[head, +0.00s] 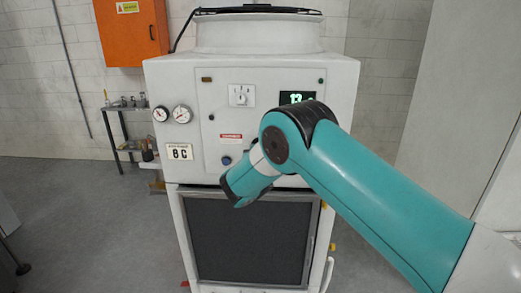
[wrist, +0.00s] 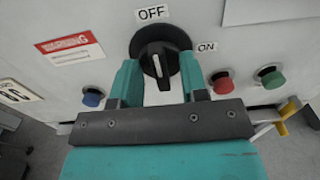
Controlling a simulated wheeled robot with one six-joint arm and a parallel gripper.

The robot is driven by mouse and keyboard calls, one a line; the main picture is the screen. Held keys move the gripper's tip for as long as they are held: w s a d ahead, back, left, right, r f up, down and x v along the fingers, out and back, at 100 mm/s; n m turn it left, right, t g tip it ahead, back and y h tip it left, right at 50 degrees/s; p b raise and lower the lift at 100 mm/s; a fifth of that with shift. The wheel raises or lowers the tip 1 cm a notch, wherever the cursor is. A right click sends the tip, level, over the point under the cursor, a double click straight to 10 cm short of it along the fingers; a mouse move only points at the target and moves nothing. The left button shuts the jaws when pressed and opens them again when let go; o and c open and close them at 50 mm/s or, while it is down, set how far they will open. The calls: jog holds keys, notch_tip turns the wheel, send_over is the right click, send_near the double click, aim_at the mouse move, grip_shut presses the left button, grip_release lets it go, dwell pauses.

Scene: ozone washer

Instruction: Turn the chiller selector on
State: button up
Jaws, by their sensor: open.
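The chiller selector (wrist: 153,45) is a round black knob with a raised grip and a white line, on the white panel in the wrist view. Its grip points roughly up to the OFF label (wrist: 152,13); the ON label (wrist: 207,47) is to its right. My gripper (wrist: 160,78) is open, with one teal finger on each side of the knob's lower part. I cannot tell whether either finger touches it. In the head view my arm hides the selector.
A blue button (wrist: 93,98) is left of my fingers. A red button (wrist: 222,84) and a green button (wrist: 272,78) are close on the right. A warning label (wrist: 70,48) is upper left. The chiller cabinet (head: 335,95) carries two gauges (head: 181,114) at left.

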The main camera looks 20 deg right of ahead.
grip_shut()
jog(key=shift+m+b, duration=0.3)
jog(key=shift+d+f+m+b, duration=0.1)
jog(key=shift+m+b, duration=2.25)
jog(key=shift+m, duration=0.5)
jog(key=shift+d+f+m+b, duration=0.1)
jog(key=shift+f+m+b, duration=0.05)
jog(key=shift+m+b, duration=2.5)
jog(key=shift+d+f+m+b, duration=0.1)
jog(key=shift+m+b, duration=2)
jog(key=shift+m, duration=1)
